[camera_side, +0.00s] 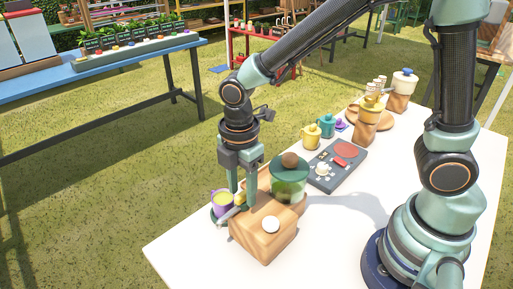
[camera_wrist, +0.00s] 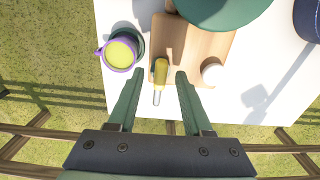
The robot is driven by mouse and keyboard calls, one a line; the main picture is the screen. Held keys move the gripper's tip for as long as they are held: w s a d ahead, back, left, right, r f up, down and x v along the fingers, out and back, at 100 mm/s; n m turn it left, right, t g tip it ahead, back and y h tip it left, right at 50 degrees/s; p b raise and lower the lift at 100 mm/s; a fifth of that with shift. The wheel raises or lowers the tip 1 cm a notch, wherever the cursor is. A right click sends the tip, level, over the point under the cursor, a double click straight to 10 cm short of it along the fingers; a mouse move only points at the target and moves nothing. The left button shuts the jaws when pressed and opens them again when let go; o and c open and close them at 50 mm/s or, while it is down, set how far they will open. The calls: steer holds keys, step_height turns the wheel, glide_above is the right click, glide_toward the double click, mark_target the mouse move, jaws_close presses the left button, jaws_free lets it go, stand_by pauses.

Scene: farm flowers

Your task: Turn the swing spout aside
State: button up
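The swing spout (camera_wrist: 161,72) has a yellow sleeve and a thin silver end. In the wrist view it sticks out from a wooden block (camera_wrist: 203,46), the silver end toward the picture's bottom. My gripper (camera_wrist: 160,74) is open, with one finger on each side of the yellow sleeve and a visible gap at both sides. In the side view my gripper (camera_side: 242,200) points down at the block's left edge, and the spout's silver end (camera_side: 229,214) shows beside the fingers. A purple cup (camera_side: 222,201) with yellow-green contents stands on a green saucer, left of the spout in the wrist view (camera_wrist: 120,54).
A green jar (camera_side: 289,184) with a round wooden knob stands on the block, close to my gripper. A grey tray (camera_side: 338,165), small pots (camera_side: 311,136) and a wooden stand (camera_side: 366,131) are farther back. The white table (camera_side: 340,230) is bare in front.

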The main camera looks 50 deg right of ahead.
mark_target(243, 193)
step_height(243, 193, up, 12)
stand_by(0.6)
steer(key=shift+d, duration=0.1)
steer(key=s+d+r+m+t, duration=0.1)
steer(key=d+m+t, duration=0.1)
steer(key=d+m, duration=0.5)
steer(key=s+d+r+m+t, duration=0.1)
steer(key=s+d+m+t, duration=0.1)
steer(key=d+m, duration=0.6)
steer(key=shift+s+m+t, duration=0.25)
steer(key=shift+m+t, duration=0.55)
steer(key=shift+m, duration=0.8)
